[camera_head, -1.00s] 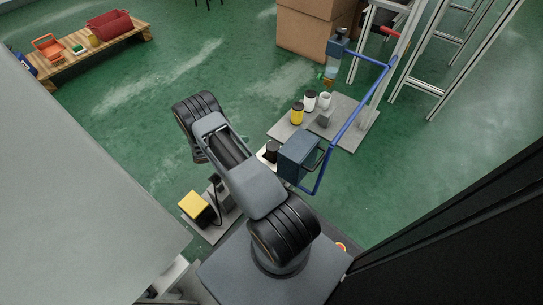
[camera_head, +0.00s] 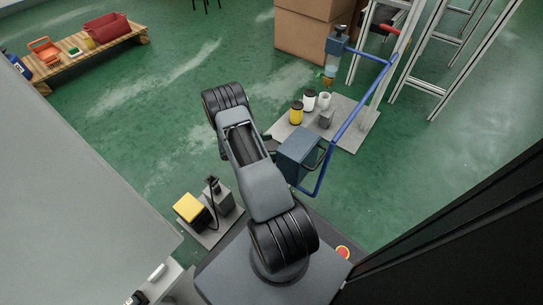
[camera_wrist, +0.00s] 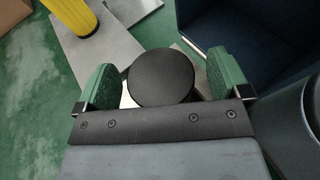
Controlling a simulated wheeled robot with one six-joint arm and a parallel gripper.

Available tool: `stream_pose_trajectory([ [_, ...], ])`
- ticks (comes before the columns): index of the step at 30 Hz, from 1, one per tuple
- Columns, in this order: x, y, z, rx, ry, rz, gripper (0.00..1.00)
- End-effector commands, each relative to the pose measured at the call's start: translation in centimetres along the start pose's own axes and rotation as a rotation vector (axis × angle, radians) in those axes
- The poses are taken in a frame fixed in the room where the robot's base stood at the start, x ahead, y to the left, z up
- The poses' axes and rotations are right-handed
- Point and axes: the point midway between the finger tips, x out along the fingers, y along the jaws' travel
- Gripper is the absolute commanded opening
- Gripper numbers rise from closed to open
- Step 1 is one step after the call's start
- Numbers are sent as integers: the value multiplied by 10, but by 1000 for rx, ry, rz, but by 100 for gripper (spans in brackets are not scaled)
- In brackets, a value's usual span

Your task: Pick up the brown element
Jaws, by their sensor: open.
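My gripper (camera_wrist: 158,62) shows in the wrist view with its two green fingers apart. A dark, nearly black round-topped element (camera_wrist: 160,77) sits between the fingers, seen from above. Gaps seem to show on both sides; I cannot tell whether either finger touches it. Its lower part is hidden, and I see no clear brown on it. The clearly brown things there are the large cardboard boxes (camera_head: 312,35) at the back.
A blue box (camera_head: 298,155) with a blue rail (camera_head: 347,120) stands right of my arm. A grey plate (camera_head: 350,135) behind holds a yellow cylinder (camera_head: 296,112) and white ones (camera_head: 309,100). A yellow-topped block (camera_head: 188,207) stands left.

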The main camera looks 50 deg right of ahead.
Motion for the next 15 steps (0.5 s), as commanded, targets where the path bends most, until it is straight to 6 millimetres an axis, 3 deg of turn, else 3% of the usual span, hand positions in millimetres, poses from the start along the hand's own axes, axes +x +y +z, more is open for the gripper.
stream_pose_trajectory([
  [9, 4, 0, 1, 0, 0, 0, 94],
  [15, 3, 0, 1, 0, 0, 0, 75],
])
